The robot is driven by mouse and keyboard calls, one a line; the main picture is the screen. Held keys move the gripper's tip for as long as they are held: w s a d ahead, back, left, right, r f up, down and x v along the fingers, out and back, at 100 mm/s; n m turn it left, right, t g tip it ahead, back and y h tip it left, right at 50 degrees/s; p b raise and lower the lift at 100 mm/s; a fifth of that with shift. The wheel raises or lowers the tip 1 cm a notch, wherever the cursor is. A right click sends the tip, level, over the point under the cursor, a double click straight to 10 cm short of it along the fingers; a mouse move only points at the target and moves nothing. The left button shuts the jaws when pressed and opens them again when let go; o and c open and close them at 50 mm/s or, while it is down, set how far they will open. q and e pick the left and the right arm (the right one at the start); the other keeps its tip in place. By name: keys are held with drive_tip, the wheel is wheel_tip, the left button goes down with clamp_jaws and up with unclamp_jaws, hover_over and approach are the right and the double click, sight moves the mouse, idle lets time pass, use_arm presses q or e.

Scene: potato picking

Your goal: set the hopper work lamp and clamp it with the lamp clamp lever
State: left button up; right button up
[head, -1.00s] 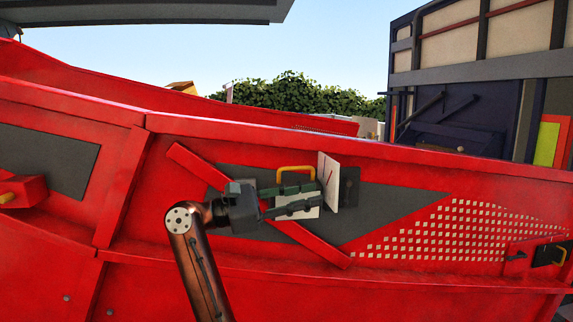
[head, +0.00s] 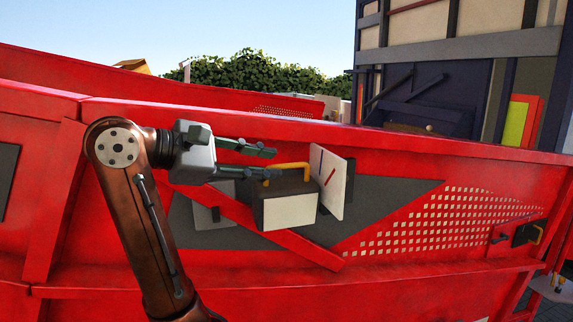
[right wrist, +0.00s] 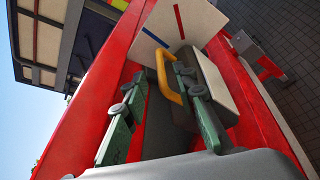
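The work lamp (head: 290,210) is a dark box with a pale front face and a yellow handle (head: 306,165) on top, on the red hopper side. It also shows in the right wrist view (right wrist: 222,80). A white plate with a red and a blue line (head: 334,183) stands just right of it. My right gripper (head: 277,164) is open at the handle's left end, its fingers apart; the wrist view shows the handle close to the right-hand finger, contact unclear. A small dark lever-like part on a grey plate (head: 208,214) sits left of the lamp; I cannot tell if it is the clamp lever. My left gripper is out of view.
A red bar (head: 290,245) slants across the dark panel (head: 390,195) below the lamp. Open air lies above the hopper's top edge.

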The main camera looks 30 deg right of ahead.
sight(285, 166)
drive_tip(key=x, duration=0.6)
drive_tip(key=shift+s+d+f, duration=0.1)
drive_tip(key=shift+d, duration=0.1)
drive_tip(key=shift+c, duration=0.6)
clamp_jaws()
